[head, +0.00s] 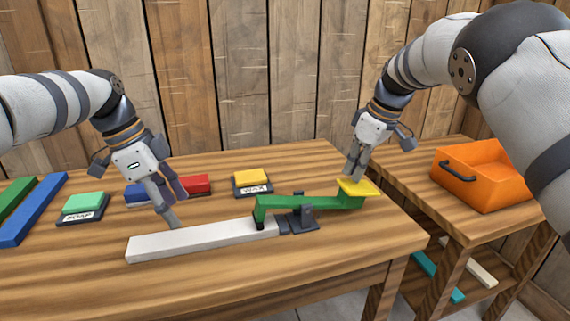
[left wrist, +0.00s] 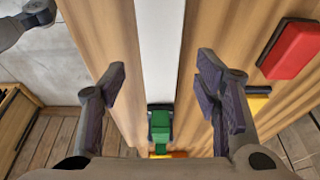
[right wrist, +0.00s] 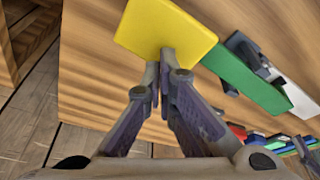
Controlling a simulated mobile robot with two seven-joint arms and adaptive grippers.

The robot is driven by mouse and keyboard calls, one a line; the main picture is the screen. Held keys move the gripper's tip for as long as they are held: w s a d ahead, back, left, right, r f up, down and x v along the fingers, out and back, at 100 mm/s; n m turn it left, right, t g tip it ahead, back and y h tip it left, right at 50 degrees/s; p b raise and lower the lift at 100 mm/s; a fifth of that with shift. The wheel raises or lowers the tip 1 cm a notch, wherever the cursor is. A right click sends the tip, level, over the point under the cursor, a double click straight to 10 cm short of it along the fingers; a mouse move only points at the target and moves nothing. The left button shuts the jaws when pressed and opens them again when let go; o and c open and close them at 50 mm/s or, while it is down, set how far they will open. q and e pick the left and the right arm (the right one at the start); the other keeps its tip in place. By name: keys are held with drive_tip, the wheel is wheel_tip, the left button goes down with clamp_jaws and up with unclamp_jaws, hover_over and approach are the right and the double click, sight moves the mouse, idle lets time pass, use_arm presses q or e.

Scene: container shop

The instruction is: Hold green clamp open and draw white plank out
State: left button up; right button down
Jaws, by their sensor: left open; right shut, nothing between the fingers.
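The white plank (head: 195,240) lies flat on the wooden table, its right end under the front jaw of the green clamp (head: 325,203). The clamp sits on a dark base and has a yellow pad (head: 358,187) at its right end. My left gripper (head: 174,208) is open above the plank; in the left wrist view its fingers are on either side of the plank (left wrist: 158,45), with no visible grip. My right gripper (head: 352,178) is shut and empty, its tips at the yellow pad (right wrist: 150,25). I cannot tell whether they press it or whether the jaw is lifted.
Behind the plank are a soap block (head: 83,203), a blue block (head: 137,194), a red block (head: 195,184) and a wax block (head: 252,180). Blue and green planks lie at far left. An orange bin (head: 485,178) stands on the right table. The table's front is clear.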

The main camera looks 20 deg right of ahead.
sight(203, 233)
drive_tip(key=shift+f, duration=1.3)
use_arm(q)
drive_tip(key=o, duration=0.4)
wheel_tip(203, 233, up, 4)
drive_tip(key=s+d+t, duration=0.1)
drive_tip(key=s+t, duration=0.1)
use_arm(e)
drive_tip(key=shift+s, duration=0.1)
use_arm(q)
drive_tip(key=shift+n+y, duration=0.3)
drive_tip(key=shift+y, duration=0.1)
drive_tip(key=x, duration=1.2)
drive_tip(key=shift+s+d, duration=0.2)
drive_tip(key=shift+d, duration=0.1)
drive_tip(key=shift+c, duration=0.6)
drive_tip(key=shift+r, duration=0.1)
drive_tip(key=c, duration=1.3)
